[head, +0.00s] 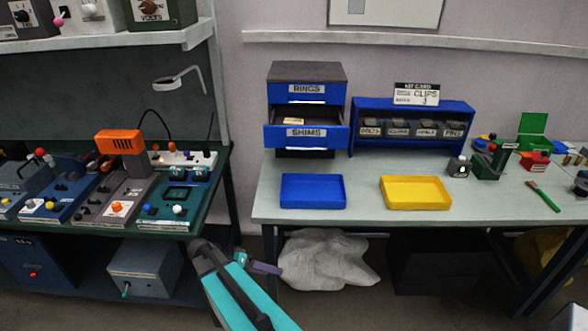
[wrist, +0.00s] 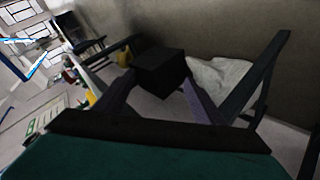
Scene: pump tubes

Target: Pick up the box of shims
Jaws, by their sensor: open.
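The SHIMS drawer (head: 306,137) of a small blue-fronted cabinet (head: 307,72) is pulled out, in the head view. A small yellowish box (head: 293,121) lies inside it, partly hidden by the drawer front; it looks like the box of shims. My gripper (head: 259,265) is low in front of the right bench, below the bench top and well away from the drawer. In the wrist view, its two purple fingers (wrist: 157,92) stand apart with nothing between them. The small box cannot be made out in the wrist view.
A blue tray (head: 313,191) and a yellow tray (head: 416,193) sit empty on the right bench (head: 360,214). A blue rack of labelled bins (head: 411,127) stands beside the cabinet. A white bag (head: 327,258) and black bin (head: 440,262) are under the bench. A cluttered green bench (head: 218,170) is left.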

